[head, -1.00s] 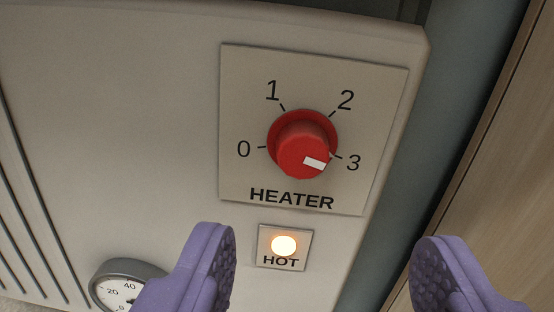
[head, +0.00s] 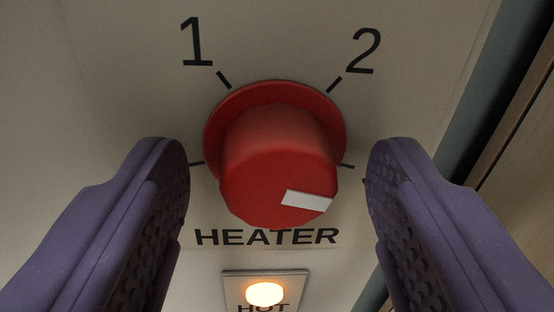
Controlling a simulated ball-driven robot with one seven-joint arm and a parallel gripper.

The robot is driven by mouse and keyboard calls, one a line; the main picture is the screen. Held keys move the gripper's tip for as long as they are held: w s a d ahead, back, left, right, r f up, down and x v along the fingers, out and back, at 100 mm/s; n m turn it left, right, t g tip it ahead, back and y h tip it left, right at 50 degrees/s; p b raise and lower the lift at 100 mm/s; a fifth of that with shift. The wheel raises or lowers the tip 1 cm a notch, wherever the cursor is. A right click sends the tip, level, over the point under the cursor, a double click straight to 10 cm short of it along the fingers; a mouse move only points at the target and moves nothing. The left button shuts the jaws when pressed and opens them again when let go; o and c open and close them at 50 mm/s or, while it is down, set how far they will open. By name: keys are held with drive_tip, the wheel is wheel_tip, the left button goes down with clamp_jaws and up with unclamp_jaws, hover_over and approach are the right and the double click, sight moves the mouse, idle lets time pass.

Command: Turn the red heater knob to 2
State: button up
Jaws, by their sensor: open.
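The red heater knob (head: 270,160) fills the middle of the head view on its light panel (head: 120,60). Its white pointer mark (head: 307,201) points to the lower right, toward the tick on the right side, which is the 3 position. The 2 label (head: 363,50) is at the upper right with its tick, and the 1 label (head: 196,42) is at the upper left. My gripper (head: 278,200) is open, with one purple finger on each side of the knob. Gaps show between both fingers and the knob. The 0 and 3 labels are hidden behind the fingers.
The lit HOT lamp (head: 265,294) glows orange just below the HEATER label, low between my fingers. A wood-coloured surface (head: 520,130) stands at the right, beyond the panel's edge.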

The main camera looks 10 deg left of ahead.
drive_tip(key=c, duration=1)
drive_tip(key=shift+c, duration=0.2)
drive_tip(key=n, duration=0.3)
drive_tip(key=shift+f+n+p, duration=0.1)
drive_tip(key=shift+n+p, duration=0.25)
drive_tip(key=shift+n, duration=0.05)
drive_tip(key=n, duration=0.3)
drive_tip(key=shift+n+p, duration=0.3)
drive_tip(key=n+y, duration=0.1)
drive_tip(key=n, duration=0.5)
drive_tip(key=shift+s+f+n+p, duration=0.1)
drive_tip(key=shift+f+n+p, duration=0.05)
drive_tip(key=shift+n+p, duration=0.25)
drive_tip(key=shift+d, duration=0.1)
drive_tip(key=o, duration=1)
drive_tip(key=shift+t, duration=0.3)
